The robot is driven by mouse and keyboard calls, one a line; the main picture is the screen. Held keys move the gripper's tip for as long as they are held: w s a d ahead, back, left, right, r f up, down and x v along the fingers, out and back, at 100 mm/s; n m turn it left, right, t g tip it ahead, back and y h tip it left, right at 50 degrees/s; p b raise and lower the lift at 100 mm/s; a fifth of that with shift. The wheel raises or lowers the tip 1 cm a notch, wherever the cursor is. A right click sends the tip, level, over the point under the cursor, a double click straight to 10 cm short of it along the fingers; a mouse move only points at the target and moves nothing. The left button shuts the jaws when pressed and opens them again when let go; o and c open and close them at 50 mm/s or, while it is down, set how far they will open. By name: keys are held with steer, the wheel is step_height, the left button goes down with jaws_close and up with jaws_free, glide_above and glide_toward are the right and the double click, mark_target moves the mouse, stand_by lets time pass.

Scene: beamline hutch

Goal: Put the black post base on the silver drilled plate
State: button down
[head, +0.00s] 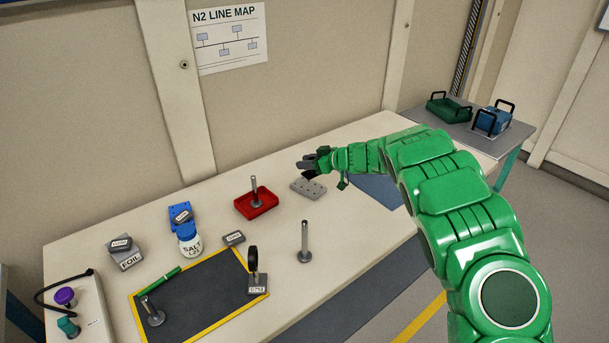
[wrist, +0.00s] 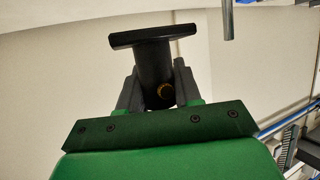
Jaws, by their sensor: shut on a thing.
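My gripper (wrist: 160,90) is shut on the black post base (wrist: 152,52), with a grey finger on each side of its round stem. Its flat foot points away from the fingers. In the head view, my gripper (head: 312,163) is over the table's far side, just above and behind the silver drilled plate (head: 309,188). The plate lies flat and its visible top looks bare, with small holes. The post base is small and hard to make out in the head view. I cannot tell the exact gap between it and the plate.
Another post (head: 304,242) stands in front. A yellow-edged black mat (head: 205,300), salt jar (head: 189,240), foil box (head: 126,257) and blue block (head: 180,215) are further left.

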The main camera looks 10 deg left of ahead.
steer(key=shift+w+a+f, duration=0.25)
steer(key=shift+w+f, duration=0.55)
steer(key=shift+f, duration=0.15)
steer(key=shift+w+a+f, duration=0.25)
steer(key=shift+w+f, duration=0.55)
steer(key=shift+f, duration=0.1)
steer(key=shift+w+a+f, duration=0.25)
steer(key=shift+w+f, duration=0.55)
steer(key=shift+f, duration=0.15)
steer(key=shift+f, duration=0.1)
steer(key=shift+w+a+f, duration=0.1)
steer(key=shift+w+f, duration=0.05)
steer(key=shift+w, duration=0.05)
steer(key=shift+w+f, duration=0.15)
steer(key=shift+f, duration=1.45)
steer(key=shift+f, duration=0.1)
